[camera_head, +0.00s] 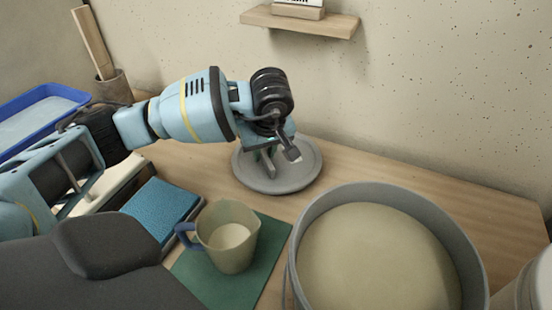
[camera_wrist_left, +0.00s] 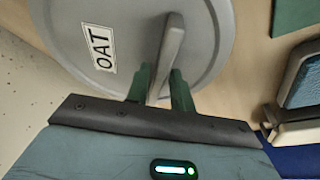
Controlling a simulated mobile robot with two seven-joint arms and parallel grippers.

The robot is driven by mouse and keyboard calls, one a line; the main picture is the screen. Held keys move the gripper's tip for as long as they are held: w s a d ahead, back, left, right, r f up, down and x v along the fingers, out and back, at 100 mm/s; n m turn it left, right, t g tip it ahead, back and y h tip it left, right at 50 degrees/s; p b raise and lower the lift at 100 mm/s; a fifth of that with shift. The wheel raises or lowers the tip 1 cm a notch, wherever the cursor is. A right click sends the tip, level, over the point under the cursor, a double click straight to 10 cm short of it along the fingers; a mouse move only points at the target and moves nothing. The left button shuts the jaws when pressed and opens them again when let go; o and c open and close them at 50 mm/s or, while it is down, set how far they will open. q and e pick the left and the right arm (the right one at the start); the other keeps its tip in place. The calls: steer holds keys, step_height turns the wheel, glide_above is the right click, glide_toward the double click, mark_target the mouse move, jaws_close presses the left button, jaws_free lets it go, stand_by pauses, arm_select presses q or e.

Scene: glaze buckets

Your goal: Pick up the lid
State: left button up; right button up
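The lid (camera_head: 308,176) is a round grey disc lying flat on the wooden table, near the wall. In the left wrist view the lid (camera_wrist_left: 216,32) has a raised grey bar handle (camera_wrist_left: 170,45) and a white label reading OAT (camera_wrist_left: 99,48). My left gripper (camera_head: 278,158) is down over the lid. In the wrist view its two green fingers (camera_wrist_left: 160,82) stand on either side of the handle, close to it. They look open, and firm contact with the handle is not clear. My right gripper is not in view.
A large grey bucket (camera_head: 477,262) with pale glaze stands at front right. A jug (camera_head: 236,245) with a blue handle stands on a green mat (camera_head: 205,282). A blue sponge-like block (camera_head: 160,207) and blue tray (camera_head: 40,112) are left. A wall shelf (camera_head: 335,26) hangs above the lid.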

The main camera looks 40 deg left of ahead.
arm_select(q)
jaws_close()
steer(key=shift+r, duration=0.35)
step_height(320, 180, up, 8)
steer(key=shift+r+p, duration=0.25)
steer(key=shift+p, duration=0.65)
steer(key=shift+r, duration=0.55)
steer(key=shift+r, duration=0.1)
